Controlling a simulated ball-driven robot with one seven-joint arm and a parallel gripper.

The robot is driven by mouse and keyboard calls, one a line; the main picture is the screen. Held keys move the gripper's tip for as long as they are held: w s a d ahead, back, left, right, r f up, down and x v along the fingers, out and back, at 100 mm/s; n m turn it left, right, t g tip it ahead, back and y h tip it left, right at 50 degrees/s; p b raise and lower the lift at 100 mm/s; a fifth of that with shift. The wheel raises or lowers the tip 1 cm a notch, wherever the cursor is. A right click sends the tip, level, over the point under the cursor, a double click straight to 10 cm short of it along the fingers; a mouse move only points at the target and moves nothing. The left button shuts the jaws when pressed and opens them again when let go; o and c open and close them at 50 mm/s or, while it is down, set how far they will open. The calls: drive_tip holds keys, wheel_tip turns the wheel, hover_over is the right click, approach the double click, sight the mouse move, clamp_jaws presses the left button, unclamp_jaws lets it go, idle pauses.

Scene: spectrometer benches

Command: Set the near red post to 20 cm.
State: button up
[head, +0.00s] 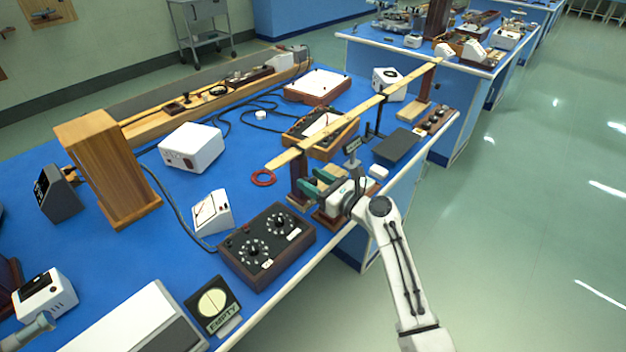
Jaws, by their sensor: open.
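The near red post (298,166) is a dark red-brown upright on a small wooden base. It stands under the near end of a long pale wooden bar (352,117) that runs away to the upper right. Any scale marks are too small to read, so the post's setting cannot be told. My gripper and wrist hide part of the brown block below.
A red ring (262,178) lies left of the post. A dark dial box (266,246) stands in front. The bench's right edge passes under my arm.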

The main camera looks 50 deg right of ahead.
drive_tip(key=shift+w, duration=0.2)
clamp_jaws()
idle(0.4)
drive_tip(key=shift+d, duration=0.1)
